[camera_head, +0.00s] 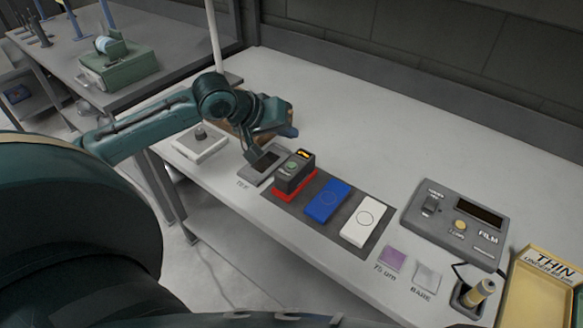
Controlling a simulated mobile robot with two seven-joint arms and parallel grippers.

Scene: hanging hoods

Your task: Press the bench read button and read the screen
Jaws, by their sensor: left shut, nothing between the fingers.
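The grey bench unit marked FILM (455,223) stands on the right part of the bench. Its screen (480,211) is dark, with no reading visible. A round yellowish button (458,227) sits below the screen, and a small switch (432,203) is at its left. A small dark handheld gauge (282,184) with a green button and a lit orange display (305,154) stands on a red block; its digits are too small to read. My left gripper (260,158) is shut and empty, just left of the gauge, over a dark plate (262,170). My right gripper is out of view.
A blue block (327,201) and a white block (362,221) lie on a dark mat. Purple (391,258) and grey (427,275) squares lie in front. A probe (478,291) stands in a holder beside a yellow THIN tray (546,283). The bench's back is clear.

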